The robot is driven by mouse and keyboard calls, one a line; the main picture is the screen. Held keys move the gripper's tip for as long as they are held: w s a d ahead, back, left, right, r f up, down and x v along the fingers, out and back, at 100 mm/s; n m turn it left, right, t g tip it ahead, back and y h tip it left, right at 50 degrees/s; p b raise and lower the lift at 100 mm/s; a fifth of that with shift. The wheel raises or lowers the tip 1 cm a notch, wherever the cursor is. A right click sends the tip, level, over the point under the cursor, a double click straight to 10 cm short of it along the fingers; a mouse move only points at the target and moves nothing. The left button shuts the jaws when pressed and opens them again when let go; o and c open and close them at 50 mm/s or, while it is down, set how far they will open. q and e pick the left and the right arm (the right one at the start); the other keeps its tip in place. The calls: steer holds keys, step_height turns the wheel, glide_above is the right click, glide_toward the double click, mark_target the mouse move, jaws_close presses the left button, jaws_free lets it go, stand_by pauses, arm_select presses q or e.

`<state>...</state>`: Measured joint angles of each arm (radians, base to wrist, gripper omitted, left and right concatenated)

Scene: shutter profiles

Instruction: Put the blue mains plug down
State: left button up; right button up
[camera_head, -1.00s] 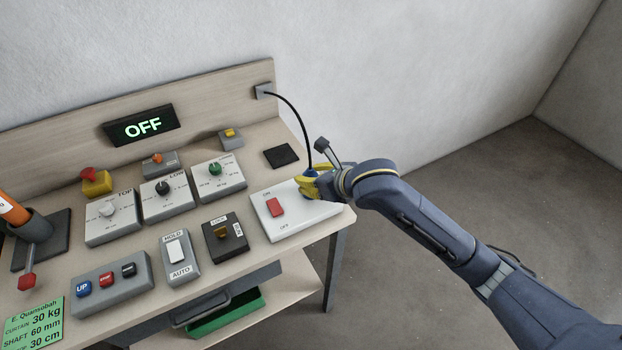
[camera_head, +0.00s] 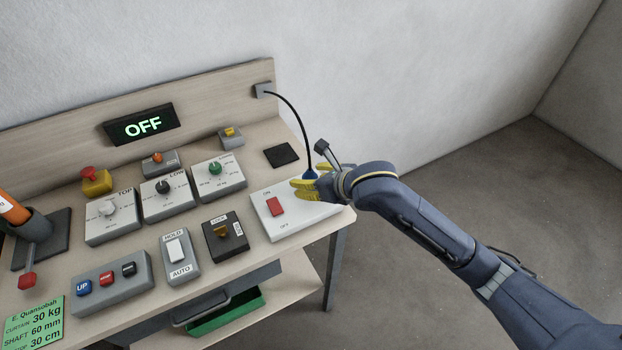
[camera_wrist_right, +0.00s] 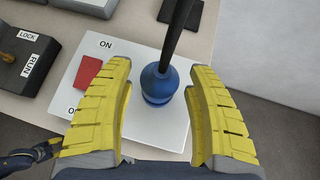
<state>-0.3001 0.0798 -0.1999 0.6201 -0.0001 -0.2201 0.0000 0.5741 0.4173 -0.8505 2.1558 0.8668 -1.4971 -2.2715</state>
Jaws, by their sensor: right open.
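The blue mains plug (camera_head: 310,175) stands upright on the white switch plate (camera_head: 285,226), at its back right part. In the right wrist view the plug (camera_wrist_right: 158,82) has a round blue body, with its black cable rising from the top. My right gripper (camera_head: 307,184) is open, with its yellow fingers on either side of the plug. The right wrist view shows a gap between the plug and each finger of this gripper (camera_wrist_right: 160,105). Whether the plug's pins sit in a socket is hidden.
The black cable (camera_head: 293,109) arches from a grey wall box (camera_head: 264,91) on the backboard. A red rocker switch (camera_head: 275,206) is left of the plug. A dark square pad (camera_head: 281,155) lies behind. Several control boxes fill the bench to the left. The display (camera_head: 142,127) reads OFF.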

steer(key=shift+s+d+r, duration=0.1)
steer(key=shift+d+r, duration=0.05)
steer(key=shift+r, duration=0.25)
steer(key=v, duration=1.1)
steer(key=shift+s, duration=0.25)
steer(key=shift+r, duration=0.1)
